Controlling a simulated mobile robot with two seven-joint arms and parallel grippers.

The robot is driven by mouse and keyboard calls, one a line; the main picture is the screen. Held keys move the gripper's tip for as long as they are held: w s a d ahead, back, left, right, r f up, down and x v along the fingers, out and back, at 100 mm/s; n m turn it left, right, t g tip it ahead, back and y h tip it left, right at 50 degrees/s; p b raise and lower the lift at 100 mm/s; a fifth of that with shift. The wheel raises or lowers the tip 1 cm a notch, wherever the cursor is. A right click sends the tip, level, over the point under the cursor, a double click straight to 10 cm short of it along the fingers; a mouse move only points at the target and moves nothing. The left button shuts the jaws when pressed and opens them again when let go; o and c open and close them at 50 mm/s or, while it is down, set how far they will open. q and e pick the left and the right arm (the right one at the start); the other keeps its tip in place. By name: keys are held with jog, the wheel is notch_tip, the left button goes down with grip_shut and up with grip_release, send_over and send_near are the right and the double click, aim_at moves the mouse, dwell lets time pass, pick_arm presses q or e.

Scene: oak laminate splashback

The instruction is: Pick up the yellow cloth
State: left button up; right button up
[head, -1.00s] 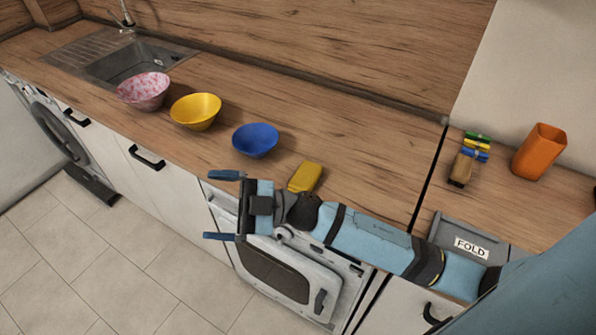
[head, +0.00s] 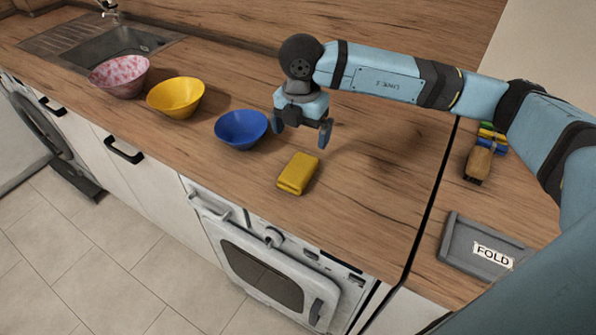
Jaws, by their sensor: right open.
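The yellow cloth (head: 298,173) lies folded into a small block on the wooden counter, near its front edge above the oven. My right gripper (head: 302,136) is above the counter, just behind the cloth in the picture. Its two fingers point down and stand apart, with nothing between them. It does not touch the cloth. The whole cloth is in plain sight. My left gripper is not in view.
A blue bowl (head: 241,129) stands left of the cloth, then a yellow bowl (head: 175,97) and a pink patterned bowl (head: 120,76). A grey tray labelled FOLD (head: 453,248) and a brush-like item (head: 480,160) lie at right. The counter right of the cloth is clear.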

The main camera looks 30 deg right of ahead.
aim_at(298, 168)
notch_tip(298, 168, down, 6)
jog(key=shift+f, duration=0.25)
jog(key=shift+a+f+p, duration=0.15)
jog(key=shift+f, duration=1.2)
jog(key=shift+a+f+p, duration=0.15)
jog(key=shift+f, duration=1.15)
jog(key=c, duration=1)
jog(key=shift+r, duration=0.1)
notch_tip(298, 168, up, 20)
jog(key=shift+f, duration=0.1)
